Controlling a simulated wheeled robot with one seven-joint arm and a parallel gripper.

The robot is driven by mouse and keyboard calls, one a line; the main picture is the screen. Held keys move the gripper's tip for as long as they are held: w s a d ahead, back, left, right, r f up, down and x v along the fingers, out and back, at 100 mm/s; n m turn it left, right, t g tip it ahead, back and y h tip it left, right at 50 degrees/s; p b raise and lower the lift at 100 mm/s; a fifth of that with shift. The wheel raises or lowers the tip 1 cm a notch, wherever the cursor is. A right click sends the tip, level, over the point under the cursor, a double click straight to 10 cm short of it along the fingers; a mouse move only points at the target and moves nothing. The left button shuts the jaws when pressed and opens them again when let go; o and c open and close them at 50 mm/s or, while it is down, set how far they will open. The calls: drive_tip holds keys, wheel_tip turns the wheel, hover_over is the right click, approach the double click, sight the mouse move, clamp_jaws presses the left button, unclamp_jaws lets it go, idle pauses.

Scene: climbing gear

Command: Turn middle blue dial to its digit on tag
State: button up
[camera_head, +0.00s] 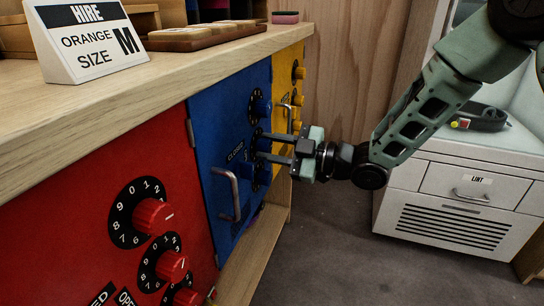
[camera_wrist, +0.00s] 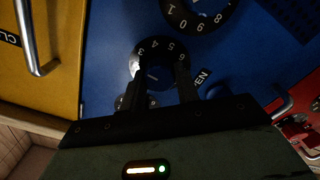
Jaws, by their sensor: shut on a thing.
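The blue door (camera_head: 215,125) carries a column of blue dials with black number rings. My gripper (camera_head: 264,146) reaches in from the right, its two fingers shut on the middle blue dial (camera_wrist: 154,74). In the wrist view my gripper (camera_wrist: 160,70) has one finger on each side of that knob, and the digits 3, 4, 5 and 6 show on its ring. The upper blue dial (camera_head: 260,106) is free, just above the fingers. Another blue dial ring (camera_wrist: 197,12) shows at the top of the wrist view. I see no tag with a readable digit.
A red door with red dials (camera_head: 154,216) is at left, a yellow door (camera_head: 288,75) beyond. A HIRE sign (camera_head: 85,40) stands on the counter. A white drawer cabinet (camera_head: 465,190) is at right; open floor lies between.

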drive_tip(key=shift+f+n+b, duration=0.2)
drive_tip(key=shift+n+b, duration=1.75)
drive_tip(key=shift+n, duration=0.35)
drive_tip(key=o, duration=1)
drive_tip(key=shift+r, duration=0.1)
drive_tip(key=shift+c, duration=0.2)
drive_tip(key=p+v, duration=0.4)
drive_tip(key=v, duration=1.3)
drive_tip(key=shift+d, duration=0.25)
drive_tip(key=shift+s+a, duration=0.1)
